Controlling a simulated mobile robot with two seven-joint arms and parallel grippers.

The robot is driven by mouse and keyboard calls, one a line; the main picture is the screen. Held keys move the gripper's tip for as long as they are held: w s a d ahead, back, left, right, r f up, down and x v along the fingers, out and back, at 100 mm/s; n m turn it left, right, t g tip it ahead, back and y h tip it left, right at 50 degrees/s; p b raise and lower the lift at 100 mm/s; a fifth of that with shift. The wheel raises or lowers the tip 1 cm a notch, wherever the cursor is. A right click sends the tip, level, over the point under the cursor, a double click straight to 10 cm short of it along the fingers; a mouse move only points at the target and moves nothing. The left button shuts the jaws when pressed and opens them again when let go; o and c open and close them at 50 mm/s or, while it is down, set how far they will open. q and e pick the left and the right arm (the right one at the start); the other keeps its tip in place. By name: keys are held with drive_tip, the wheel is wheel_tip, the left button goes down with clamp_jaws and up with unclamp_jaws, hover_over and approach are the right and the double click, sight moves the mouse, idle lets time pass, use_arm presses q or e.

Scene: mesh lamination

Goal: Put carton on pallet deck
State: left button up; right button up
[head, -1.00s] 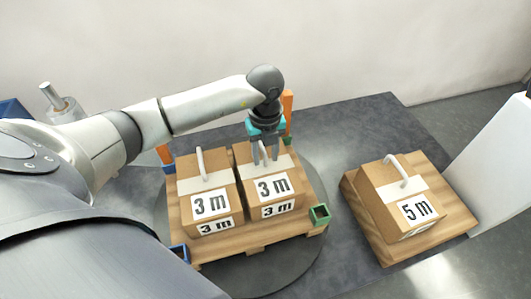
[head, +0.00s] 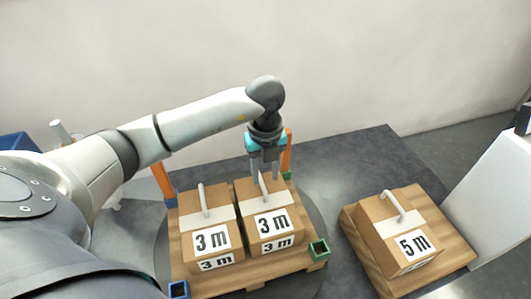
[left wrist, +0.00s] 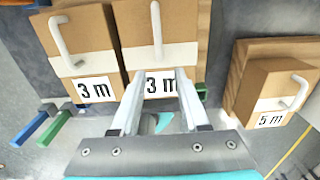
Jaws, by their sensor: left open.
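Two brown cartons marked "3 m" stand side by side on the wooden pallet deck (head: 290,262), the left carton (head: 207,222) and the right carton (head: 265,222). Each has a white handle on top. A third carton (head: 405,232), marked "5 m", sits on a separate wooden board at the right. My left gripper (head: 264,176) is open above the back of the right "3 m" carton, by its handle. In the left wrist view its fingers (left wrist: 155,80) are apart, with the carton handle (left wrist: 156,30) beyond them. My right gripper is not in view.
Orange posts (head: 163,182) stand at the pallet's back corners, with a green corner bracket (head: 318,248) and a blue one (head: 178,290) in front. The pallet sits on a round dark plate. A white block (head: 492,195) stands at the far right. Dark table (head: 345,150) is clear behind.

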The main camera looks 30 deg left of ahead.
use_arm(q)
drive_tip(key=shift+r+p, duration=0.7)
drive_tip(key=shift+r, duration=1.85)
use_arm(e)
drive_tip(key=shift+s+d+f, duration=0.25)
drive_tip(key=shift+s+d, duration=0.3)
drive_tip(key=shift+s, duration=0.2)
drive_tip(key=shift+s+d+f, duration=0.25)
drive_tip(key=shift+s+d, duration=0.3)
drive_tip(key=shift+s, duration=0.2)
